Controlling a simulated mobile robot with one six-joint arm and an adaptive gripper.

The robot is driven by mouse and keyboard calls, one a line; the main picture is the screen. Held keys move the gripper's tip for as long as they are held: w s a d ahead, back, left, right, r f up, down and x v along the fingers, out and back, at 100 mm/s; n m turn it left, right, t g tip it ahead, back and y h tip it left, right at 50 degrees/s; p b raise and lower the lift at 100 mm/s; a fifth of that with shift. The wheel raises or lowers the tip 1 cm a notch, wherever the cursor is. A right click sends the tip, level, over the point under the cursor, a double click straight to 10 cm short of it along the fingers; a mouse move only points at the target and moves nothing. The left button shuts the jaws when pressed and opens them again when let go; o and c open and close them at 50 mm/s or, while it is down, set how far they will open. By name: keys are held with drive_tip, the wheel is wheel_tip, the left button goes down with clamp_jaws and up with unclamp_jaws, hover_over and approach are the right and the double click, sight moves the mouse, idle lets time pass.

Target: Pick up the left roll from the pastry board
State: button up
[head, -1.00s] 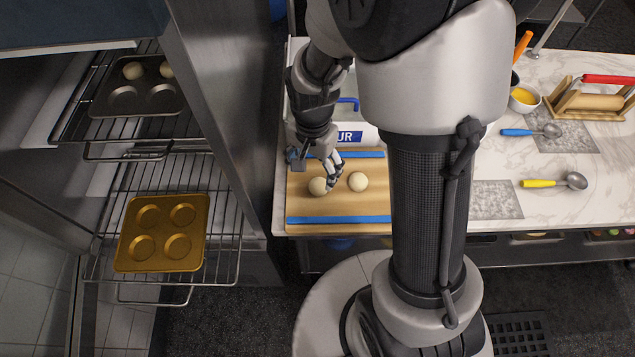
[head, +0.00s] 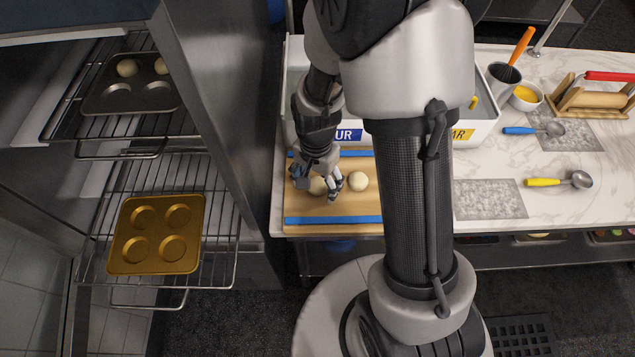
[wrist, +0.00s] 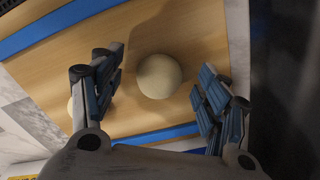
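The pastry board (head: 340,217) is light wood with a blue strip along its front and back edges. Two pale round rolls lie on it. The left roll (head: 317,187) is partly hidden by my gripper (head: 319,181), which is open above it. The right roll (head: 357,180) lies just right of the fingers. In the wrist view the left roll (wrist: 158,76) sits between the spread fingers, with space on both sides. The right roll (wrist: 71,106) is mostly hidden behind the left finger there.
A white bin labelled "UR" (head: 349,135) stands behind the board. An open rack cabinet at left holds a golden muffin tin (head: 155,238) and a dark tin (head: 128,97) with two rolls. Yellow (head: 560,181) and blue (head: 530,130) scoops lie on the marble counter at right.

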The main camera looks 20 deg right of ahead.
drive_tip(key=c, duration=0.9)
